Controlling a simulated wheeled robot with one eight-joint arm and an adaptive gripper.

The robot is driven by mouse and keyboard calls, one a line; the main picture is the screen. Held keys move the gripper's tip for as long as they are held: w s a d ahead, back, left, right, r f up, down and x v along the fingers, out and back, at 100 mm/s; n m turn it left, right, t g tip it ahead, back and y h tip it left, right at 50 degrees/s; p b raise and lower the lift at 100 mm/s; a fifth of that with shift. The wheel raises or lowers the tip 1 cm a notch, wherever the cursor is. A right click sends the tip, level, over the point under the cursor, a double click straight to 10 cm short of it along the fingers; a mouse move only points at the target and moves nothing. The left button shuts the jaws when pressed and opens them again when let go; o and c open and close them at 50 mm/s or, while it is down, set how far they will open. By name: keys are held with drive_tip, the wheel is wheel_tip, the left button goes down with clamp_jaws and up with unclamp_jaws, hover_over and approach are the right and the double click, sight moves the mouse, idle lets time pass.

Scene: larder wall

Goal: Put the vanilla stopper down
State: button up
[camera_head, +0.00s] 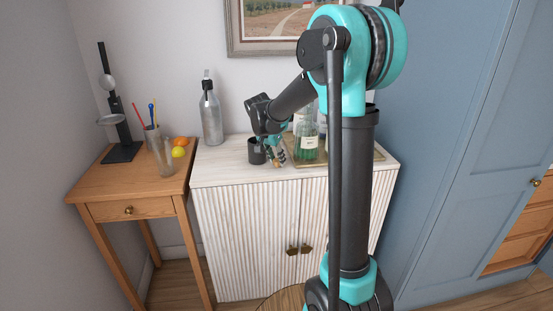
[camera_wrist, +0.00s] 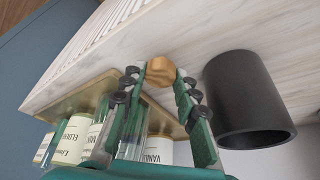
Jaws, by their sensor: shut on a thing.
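My gripper (camera_wrist: 164,85) is shut on the vanilla stopper (camera_wrist: 161,70), a small wooden, faceted piece between the fingertips in the wrist view. In the head view my gripper (camera_head: 279,157) points down at the white cabinet top, left of the bottles, and the stopper (camera_head: 277,164) shows small and tan at its tips. The stopper is close to the cabinet top; I cannot tell whether it touches. The bottle labelled with "VANI" (camera_wrist: 157,150) stands partly hidden behind my fingers in the wrist view.
A black cup (camera_wrist: 247,100) stands close beside my gripper, on its left in the head view (camera_head: 256,152). Labelled bottles (camera_head: 308,142) stand on a brass-coloured tray (camera_head: 344,160) to the right. A grey siphon bottle (camera_head: 211,115) stands at the back left. The front left cabinet top is clear.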

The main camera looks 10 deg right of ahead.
drive_tip(key=o, duration=0.8)
drive_tip(key=v, duration=1.2)
drive_tip(key=s+d+f+n+y, duration=0.1)
drive_tip(key=s+d+f+n, duration=0.1)
drive_tip(key=s+f, duration=0.5)
drive_tip(key=s+d+f+n+y, duration=0.1)
drive_tip(key=s+d+f+n, duration=0.2)
drive_tip(key=s+f, duration=0.4)
drive_tip(key=s+d+f+n+t+y, duration=0.1)
drive_tip(key=s+d+f+n, duration=0.1)
drive_tip(key=s+f+n, duration=0.2)
drive_tip(key=shift+s+d+f, duration=0.1)
drive_tip(key=shift+s+f, duration=0.45)
drive_tip(key=shift+s, duration=0.9)
drive_tip(key=shift+s+d+f, duration=0.1)
drive_tip(key=shift+s+f, duration=0.4)
drive_tip(key=shift+s, duration=1)
drive_tip(key=shift+s+d+f, duration=0.15)
drive_tip(key=shift+s+f, duration=0.4)
drive_tip(key=shift+s, duration=0.9)
